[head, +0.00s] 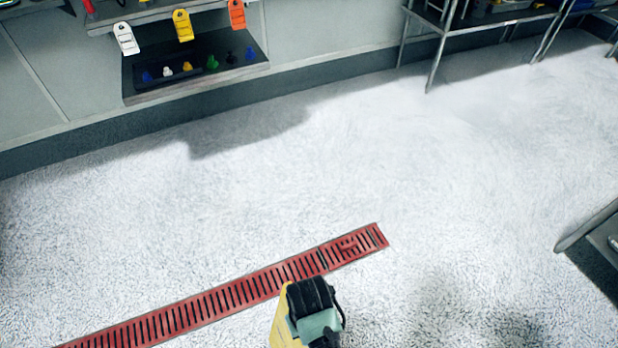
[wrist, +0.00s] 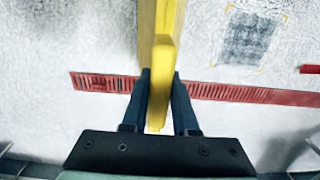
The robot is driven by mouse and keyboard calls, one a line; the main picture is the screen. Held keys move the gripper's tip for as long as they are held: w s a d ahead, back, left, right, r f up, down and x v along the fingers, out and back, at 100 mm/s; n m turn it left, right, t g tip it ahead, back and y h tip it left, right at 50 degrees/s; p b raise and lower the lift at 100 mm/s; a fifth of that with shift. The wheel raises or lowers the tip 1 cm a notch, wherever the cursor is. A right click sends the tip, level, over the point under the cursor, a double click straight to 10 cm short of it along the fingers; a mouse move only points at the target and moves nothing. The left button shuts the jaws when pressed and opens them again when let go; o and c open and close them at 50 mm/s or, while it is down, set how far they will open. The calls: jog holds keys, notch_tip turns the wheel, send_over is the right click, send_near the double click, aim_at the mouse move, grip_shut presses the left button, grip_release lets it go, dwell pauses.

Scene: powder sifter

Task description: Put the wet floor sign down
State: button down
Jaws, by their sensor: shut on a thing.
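The yellow wet floor sign (head: 281,328) shows at the bottom of the head view, partly hidden behind my gripper (head: 312,296). In the wrist view the sign (wrist: 162,75) is seen edge-on from above, as a narrow yellow strip running from the top edge down between the fingers. My gripper (wrist: 160,92) is shut on it, with one dark finger on each side. The sign's lower end is out of the head view, and I cannot tell whether it touches the floor.
A red drain grate (head: 230,292) crosses the white floor (head: 300,190) beside the sign. Open floor lies beyond it. A wall rack (head: 190,75) with colored scoops is at the back left, a metal table (head: 480,25) at the back right. A dark-grey marked square (wrist: 247,38) is on the floor.

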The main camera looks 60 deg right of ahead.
jog(key=shift+f, duration=0.65)
jog(key=c, duration=0.7)
grip_release()
jog(key=shift+f, duration=0.15)
notch_tip(320, 180, up, 12)
jog(key=p, duration=0.4)
